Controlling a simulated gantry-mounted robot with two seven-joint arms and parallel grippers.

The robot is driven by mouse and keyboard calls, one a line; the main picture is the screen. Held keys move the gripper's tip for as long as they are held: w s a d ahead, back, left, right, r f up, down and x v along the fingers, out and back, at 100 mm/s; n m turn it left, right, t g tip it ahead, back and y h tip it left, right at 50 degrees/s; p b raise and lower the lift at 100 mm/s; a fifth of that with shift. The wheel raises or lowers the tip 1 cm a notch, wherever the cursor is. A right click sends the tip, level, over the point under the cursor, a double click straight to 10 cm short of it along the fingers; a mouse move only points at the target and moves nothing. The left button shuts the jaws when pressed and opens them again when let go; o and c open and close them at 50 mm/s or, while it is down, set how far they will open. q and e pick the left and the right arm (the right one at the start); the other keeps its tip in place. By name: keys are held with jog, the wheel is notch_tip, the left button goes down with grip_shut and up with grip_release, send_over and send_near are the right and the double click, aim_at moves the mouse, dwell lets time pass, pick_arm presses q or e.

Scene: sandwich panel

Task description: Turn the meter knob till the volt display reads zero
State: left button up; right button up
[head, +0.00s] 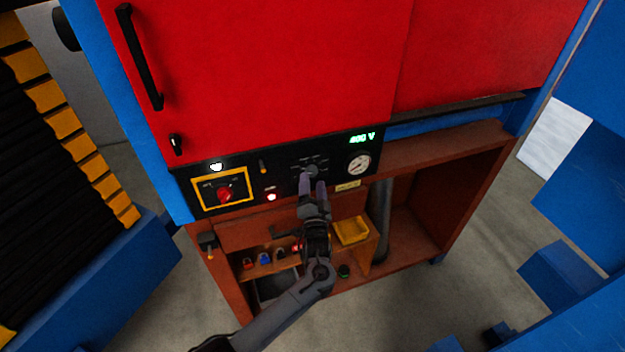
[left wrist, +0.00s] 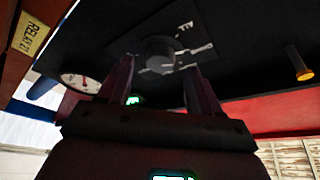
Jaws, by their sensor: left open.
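The volt display (head: 362,138) glows green on the black control panel and appears to read 400 V. The meter knob (head: 311,171) is a dark round knob with white scale marks, below and left of the display. It also shows in the left wrist view (left wrist: 160,49). My left gripper (head: 312,183) is open just in front of the knob. In the left wrist view its two fingers (left wrist: 160,80) point toward the knob, one to each side; I cannot tell whether they touch it. My right gripper is not in view.
A round gauge (head: 359,163) sits right of the knob. A red rotary switch (head: 225,194) on a yellow-framed plate is at the panel's left. Below, an open brown cabinet holds padlocks and a yellow bin (head: 352,230). A large red door (head: 250,70) rises above.

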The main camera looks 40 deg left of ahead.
pick_arm(q)
jog(key=v, duration=0.8)
jog(key=shift+b, duration=0.4)
jog(key=shift+d, duration=0.1)
jog(key=shift+s, duration=0.1)
